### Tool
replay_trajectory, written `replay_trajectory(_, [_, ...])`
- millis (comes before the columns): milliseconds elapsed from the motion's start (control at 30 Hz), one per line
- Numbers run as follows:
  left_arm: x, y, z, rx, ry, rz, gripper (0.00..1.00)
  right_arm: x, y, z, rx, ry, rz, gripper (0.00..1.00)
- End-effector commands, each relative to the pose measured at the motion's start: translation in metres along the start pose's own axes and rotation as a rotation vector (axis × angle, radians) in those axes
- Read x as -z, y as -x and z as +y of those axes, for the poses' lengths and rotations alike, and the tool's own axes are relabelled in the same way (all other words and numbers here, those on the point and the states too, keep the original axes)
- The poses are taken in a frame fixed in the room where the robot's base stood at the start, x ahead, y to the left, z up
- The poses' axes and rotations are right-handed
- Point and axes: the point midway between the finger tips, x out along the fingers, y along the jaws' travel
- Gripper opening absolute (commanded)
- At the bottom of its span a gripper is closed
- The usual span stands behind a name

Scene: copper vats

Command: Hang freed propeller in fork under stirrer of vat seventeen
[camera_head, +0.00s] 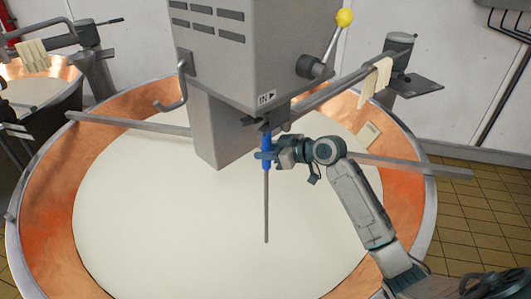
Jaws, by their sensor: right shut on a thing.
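The copper vat (50,215) is filled with a smooth white liquid (170,225). The grey stirrer housing (225,95) hangs over its middle, with a dark fork (268,120) at its lower right corner beside the "IN" label. My right gripper (267,155) is shut around the blue upper part of the propeller (266,205). The thin grey shaft hangs upright over the white surface. The blue top is close under the fork; whether it sits in the fork, I cannot tell. My left gripper is not in view.
A yellow-knobbed lever (344,17) sticks up from the housing. A grey bar (420,168) crosses the vat at the right and behind my arm. A pale cloth (375,82) hangs on the upper bar. Another vat (35,85) stands at the left. Tiled floor (465,225) is free at the right.

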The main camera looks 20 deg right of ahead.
Motion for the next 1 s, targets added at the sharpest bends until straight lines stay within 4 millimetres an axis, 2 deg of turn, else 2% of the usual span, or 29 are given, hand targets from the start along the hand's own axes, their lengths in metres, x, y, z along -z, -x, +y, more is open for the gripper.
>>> replay_trajectory(467, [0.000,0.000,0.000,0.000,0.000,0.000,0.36,0.000,0.000,0.000,0.000,0.001,0.002,0.00])
replay_trajectory(1000, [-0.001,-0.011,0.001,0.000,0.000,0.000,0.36,-0.013,-0.006,0.001,0.000,0.000,0.002,0.00])
